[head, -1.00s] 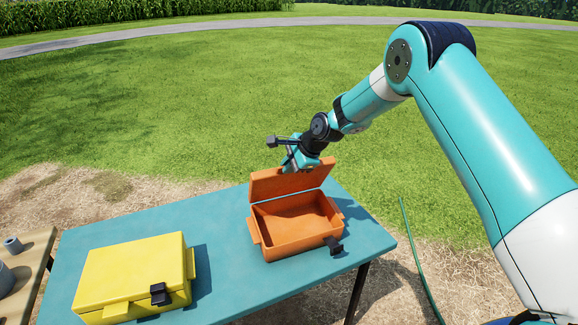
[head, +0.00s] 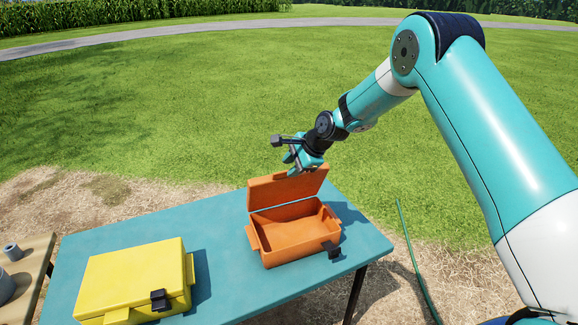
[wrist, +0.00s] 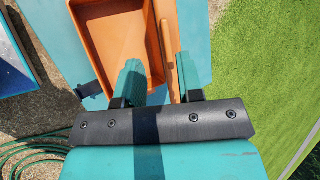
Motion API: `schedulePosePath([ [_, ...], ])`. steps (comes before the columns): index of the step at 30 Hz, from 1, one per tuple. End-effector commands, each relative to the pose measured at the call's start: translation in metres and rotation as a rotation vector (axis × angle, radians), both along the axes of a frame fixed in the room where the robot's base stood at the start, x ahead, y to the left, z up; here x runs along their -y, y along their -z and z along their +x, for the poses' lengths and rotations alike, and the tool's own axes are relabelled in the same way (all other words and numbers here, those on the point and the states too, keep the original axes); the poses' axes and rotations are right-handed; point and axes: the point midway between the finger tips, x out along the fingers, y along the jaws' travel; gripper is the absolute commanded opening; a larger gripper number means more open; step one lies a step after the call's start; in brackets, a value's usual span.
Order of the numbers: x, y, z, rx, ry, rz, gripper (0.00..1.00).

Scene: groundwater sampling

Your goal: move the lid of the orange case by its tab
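The orange case (head: 290,255) stands on the blue-green table, with its lid (head: 285,187) raised steeply at the back and its inside empty. In the wrist view the case (wrist: 112,35) is seen from above, and the lid (wrist: 168,40) shows as a narrow strip. My gripper (head: 301,166) is at the lid's upper edge. Its two fingers (wrist: 160,80) stand apart, with a strip of the lid in the gap nearer the right finger. I cannot tell whether either finger touches it. The lid's tab is not clearly visible.
A closed yellow case (head: 130,275) with a black latch stands left on the table (head: 225,235). A black latch (head: 334,250) sticks out at the orange case's front right. A green hose (head: 412,255) lies on the ground to the right. Grass lies open behind.

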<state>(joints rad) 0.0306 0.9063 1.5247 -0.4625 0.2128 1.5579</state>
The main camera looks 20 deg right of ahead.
Motion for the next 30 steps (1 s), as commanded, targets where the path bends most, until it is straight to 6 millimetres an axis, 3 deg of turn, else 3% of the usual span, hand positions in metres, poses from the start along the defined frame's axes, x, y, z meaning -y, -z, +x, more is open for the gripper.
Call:
schedulePosePath([
  [30, 0.032, -0.066, -0.026, 0.000, 0.001, 0.000, 0.34],
])
